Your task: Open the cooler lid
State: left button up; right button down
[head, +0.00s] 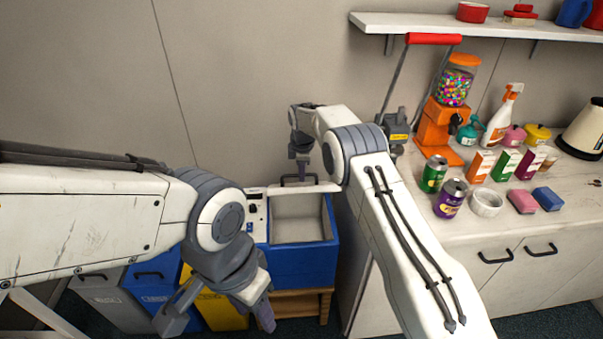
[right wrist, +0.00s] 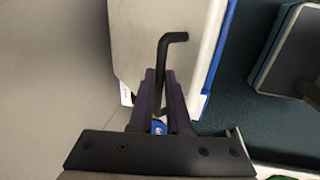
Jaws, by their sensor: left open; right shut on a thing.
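The blue cooler (head: 300,258) stands at the centre of the head view, with its pale interior showing. Its white lid (head: 325,188) is raised and seen nearly edge-on at the back; its pale panel also shows in the right wrist view (right wrist: 190,45). My right gripper (head: 300,170) is above the lid edge, shut on the black lid handle (right wrist: 165,60), which runs between its fingers in the right wrist view (right wrist: 165,105). My left gripper (head: 217,316) is open and empty, low in front of the cooler's left side.
Grey, blue and yellow bins (head: 225,308) stand left of the cooler. A counter (head: 480,225) on the right holds cans, cartons, a spray bottle and an orange candy machine (head: 440,120). A wall shelf (head: 420,24) hangs above. My right arm crosses between cooler and counter.

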jog(key=shift+f, duration=0.25)
jog(key=c, duration=0.9)
grip_release()
jog(key=shift+w+f, duration=0.1)
jog(key=shift+w, duration=0.05)
jog(key=shift+r, duration=0.2)
jog(key=shift+r, duration=0.15)
jog(key=shift+s+r+b, duration=0.3)
jog(key=shift+s+r, duration=0.05)
jog(key=shift+r, duration=1.3)
jog(key=shift+s+r+b, duration=0.25)
jog(key=shift+s+r, duration=0.15)
jog(key=shift+r, duration=1.3)
jog(key=shift+s+r+b, duration=0.3)
jog(key=shift+s+r, duration=0.05)
jog(key=shift+r, duration=1.3)
